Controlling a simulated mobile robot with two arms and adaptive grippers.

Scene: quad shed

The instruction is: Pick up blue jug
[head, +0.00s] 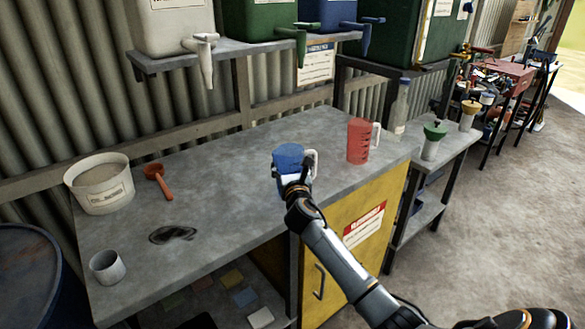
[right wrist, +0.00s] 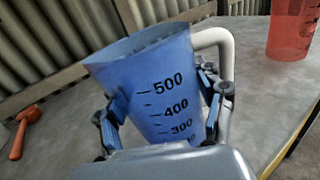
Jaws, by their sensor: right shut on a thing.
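The blue jug (head: 288,158) is a translucent measuring jug with a white handle, near the front edge of the grey workbench in the head view. My right gripper (head: 292,185) reaches it from the front. In the right wrist view the jug (right wrist: 155,85) stands between the two fingers of the gripper (right wrist: 160,118), which are shut on its sides, with measuring marks facing the camera. The right finger lies between the jug body and its handle. The jug's base is hidden, so I cannot tell whether it touches the bench. My left gripper is not in view.
A red jug (head: 359,141) stands to the right on the workbench (head: 225,185). A white bucket (head: 100,186), an orange scoop (head: 157,180) and a grey cup (head: 107,267) are on the left. A clear bottle (head: 401,108) stands at the right end.

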